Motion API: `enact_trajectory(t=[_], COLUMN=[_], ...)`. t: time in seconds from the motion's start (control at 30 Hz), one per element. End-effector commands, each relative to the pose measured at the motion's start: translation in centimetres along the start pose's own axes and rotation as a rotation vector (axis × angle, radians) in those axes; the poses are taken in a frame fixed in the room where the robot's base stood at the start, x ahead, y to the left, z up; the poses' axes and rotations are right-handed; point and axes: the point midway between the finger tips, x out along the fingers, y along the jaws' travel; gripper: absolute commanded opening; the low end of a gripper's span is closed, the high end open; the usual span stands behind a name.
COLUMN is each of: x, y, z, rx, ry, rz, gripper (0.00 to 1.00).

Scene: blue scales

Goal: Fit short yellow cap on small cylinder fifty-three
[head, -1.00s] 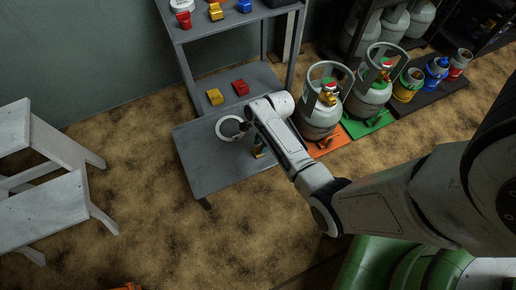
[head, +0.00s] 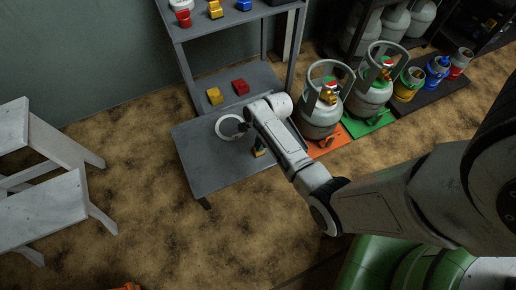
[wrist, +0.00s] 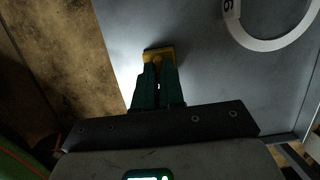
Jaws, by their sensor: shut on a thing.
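The yellow cap (wrist: 158,52) is at the tips of my gripper (wrist: 158,65), which is shut on it, low over the grey lower shelf near its edge. In the head view the cap (head: 259,153) shows as a small yellow patch under my wrist; I cannot tell whether it touches the shelf. Two small grey cylinders with collar handles stand to the right, one (head: 315,122) on an orange mat and one (head: 366,104) on a green mat. Their numbers are not readable, so I cannot tell which is fifty-three.
A white ring (head: 222,134) lies on the lower shelf (head: 205,172) beside my gripper. A yellow piece (head: 214,96) and a red piece (head: 241,87) sit on the shelf behind. Yellow, blue and red canisters stand at the right. A grey step stool (head: 45,210) is at the left.

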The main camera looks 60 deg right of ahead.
Motion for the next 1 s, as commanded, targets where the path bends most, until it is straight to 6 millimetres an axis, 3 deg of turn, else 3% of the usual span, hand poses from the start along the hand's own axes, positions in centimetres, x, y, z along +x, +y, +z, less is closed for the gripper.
enact_trajectory(t=[0.17,1.0], x=[0.3,-3.0], y=[0.7,0.2], z=[-0.2,0.7], rx=[0.003,0.001], ry=[0.002,0.001], rz=[0.016,0.007], gripper=[0.0,0.0])
